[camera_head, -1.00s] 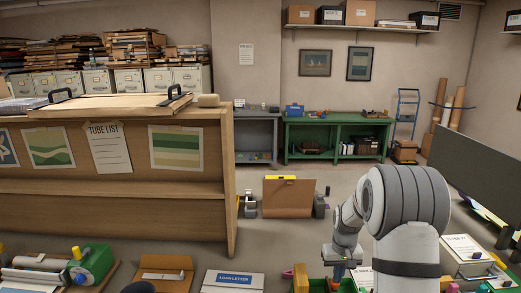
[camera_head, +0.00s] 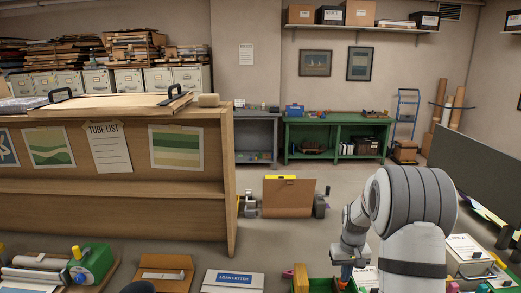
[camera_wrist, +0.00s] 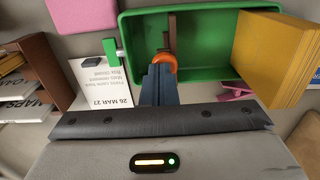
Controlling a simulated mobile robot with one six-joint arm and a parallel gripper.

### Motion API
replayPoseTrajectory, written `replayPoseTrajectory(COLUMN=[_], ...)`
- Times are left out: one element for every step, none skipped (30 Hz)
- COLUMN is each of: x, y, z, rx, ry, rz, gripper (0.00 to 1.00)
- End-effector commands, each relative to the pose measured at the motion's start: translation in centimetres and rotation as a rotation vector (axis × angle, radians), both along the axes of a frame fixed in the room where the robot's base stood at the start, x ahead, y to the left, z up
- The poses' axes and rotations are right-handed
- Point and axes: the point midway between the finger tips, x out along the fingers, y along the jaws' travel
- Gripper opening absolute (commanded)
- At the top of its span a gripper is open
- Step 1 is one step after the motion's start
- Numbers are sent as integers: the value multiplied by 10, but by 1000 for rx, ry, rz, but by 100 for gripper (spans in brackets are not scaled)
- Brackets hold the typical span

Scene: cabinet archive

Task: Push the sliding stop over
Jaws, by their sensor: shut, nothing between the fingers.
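In the wrist view, a brown bar (camera_wrist: 172,32) with an orange rounded piece (camera_wrist: 166,61) at its near end lies in a green tray (camera_wrist: 212,48). I cannot tell for sure whether this is the sliding stop. My gripper (camera_wrist: 161,66) is shut and empty, its dark blue fingertips at the orange piece; whether they touch is unclear. In the head view my gripper (camera_head: 345,281) is low at the bottom edge, and the green tray (camera_head: 319,284) is partly cut off.
In the wrist view, a yellow block (camera_wrist: 272,58) stands at the tray's right, a pink item (camera_wrist: 238,90) lies near it, and a printed white card (camera_wrist: 102,88) lies at the left. In the head view, a wooden cabinet (camera_head: 120,215) fills the left; open floor lies beyond.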

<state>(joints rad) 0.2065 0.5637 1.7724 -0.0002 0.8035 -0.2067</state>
Motion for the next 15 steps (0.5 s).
replayPoseTrajectory(x=[-2, -2, -2, -2, -2, -2, -2, -2, -1, -1, -1, -1, -1, -1, -1], y=[0, 0, 0, 0, 0, 1, 1, 1, 0, 0, 0, 0, 0, 0, 0], z=[-3, -3, -2, -1, 0, 3, 5, 7, 11, 14, 17, 20, 23, 25, 29], rx=[1, 1, 1, 1, 1, 1, 1, 1, 1, 1, 1, 1, 1, 1, 1], ry=[7, 7, 7, 7, 7, 7, 6, 5, 4, 4, 4, 3, 3, 3, 3], rz=[0, 0, 0, 0, 0, 0, 0, 0, 0, 0, 0, 0, 0, 0, 0], gripper=[0, 0, 0, 0, 0, 0, 0, 0, 0, 0, 0, 0, 0, 0, 0])
